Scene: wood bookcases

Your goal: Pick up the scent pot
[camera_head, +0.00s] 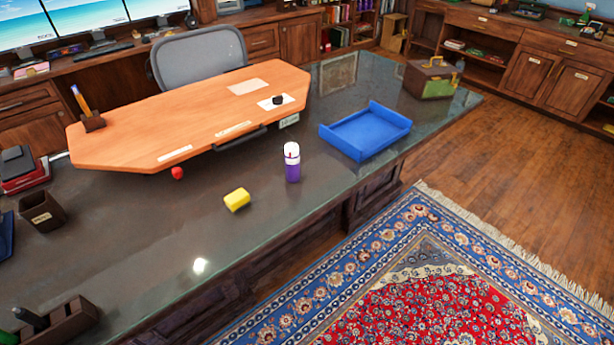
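A small upright purple container with a white top (292,163) and a small red mark stands on the dark desk, near its front edge. It looks most like the scent pot, but I cannot read a label on it. It stands apart from the things around it, and nothing covers it. Neither of my grippers is in view.
A yellow block (237,200) lies left of the container, and a blue tray (362,155) lies to its right. Behind is a raised wooden board (190,115). A red ball (177,173) sits by the board. The desk's front strip is mostly clear.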

